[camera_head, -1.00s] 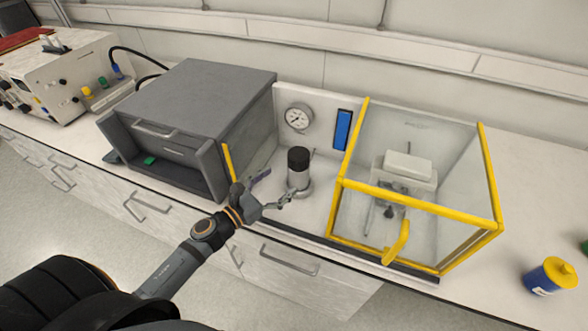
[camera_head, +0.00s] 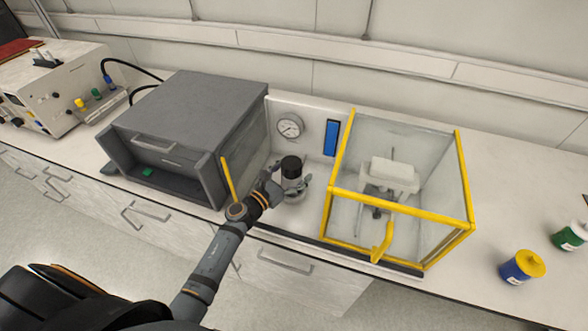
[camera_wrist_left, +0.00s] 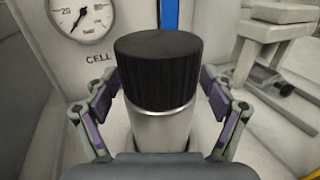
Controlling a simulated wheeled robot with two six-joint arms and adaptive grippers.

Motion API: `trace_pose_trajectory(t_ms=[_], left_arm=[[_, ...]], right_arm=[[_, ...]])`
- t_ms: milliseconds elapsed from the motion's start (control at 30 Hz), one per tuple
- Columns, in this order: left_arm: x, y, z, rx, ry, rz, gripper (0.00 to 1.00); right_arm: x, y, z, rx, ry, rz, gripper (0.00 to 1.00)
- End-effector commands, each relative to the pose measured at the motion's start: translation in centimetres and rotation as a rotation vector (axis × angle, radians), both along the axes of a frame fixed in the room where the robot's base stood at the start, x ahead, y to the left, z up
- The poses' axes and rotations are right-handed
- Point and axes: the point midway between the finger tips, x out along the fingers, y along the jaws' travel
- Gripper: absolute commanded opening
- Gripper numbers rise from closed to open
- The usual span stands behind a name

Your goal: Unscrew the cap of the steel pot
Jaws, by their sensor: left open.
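The steel pot (camera_head: 293,184) stands upright on the bench between the grey cabinet and the yellow-framed box. Its black ribbed cap (camera_head: 291,164) sits on top. In the left wrist view the cap (camera_wrist_left: 158,68) and the pot's steel body (camera_wrist_left: 160,128) fill the middle. My left gripper (camera_head: 290,180) is open, with one finger on each side of the pot. In the left wrist view its fingertips (camera_wrist_left: 160,82) flank the cap and upper body, with a gap visible on both sides. My right gripper is not in view.
A grey cabinet (camera_head: 200,100) with a yellow handle (camera_head: 227,180) stands close left of my left wrist. A clear box with a yellow frame (camera_head: 400,215) stands close right. A pressure gauge (camera_head: 289,127) is on the panel behind. A blue-and-yellow jar (camera_head: 522,267) stands far right.

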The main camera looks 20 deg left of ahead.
Motion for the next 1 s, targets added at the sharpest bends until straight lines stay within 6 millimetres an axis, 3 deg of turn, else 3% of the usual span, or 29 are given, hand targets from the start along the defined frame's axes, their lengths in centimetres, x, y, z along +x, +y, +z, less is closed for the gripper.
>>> trace_pose_trajectory(t_ms=[133,767,800,833,1000], left_arm=[[-0.01,0.02,-0.02,0.001,0.0,0.0,0.84],[-0.05,0.04,0.0,0.001,0.0,0.0,0.0],[-0.05,0.04,0.0,0.001,0.0,0.0,0.0],[-0.05,0.04,0.0,0.001,0.0,0.0,0.52],[-0.05,0.04,0.0,0.001,0.0,0.0,0.29]], right_arm=[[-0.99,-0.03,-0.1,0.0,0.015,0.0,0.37],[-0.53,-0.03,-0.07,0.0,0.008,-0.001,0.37],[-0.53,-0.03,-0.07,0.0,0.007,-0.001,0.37],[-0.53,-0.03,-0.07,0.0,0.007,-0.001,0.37],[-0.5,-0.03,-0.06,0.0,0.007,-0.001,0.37]])
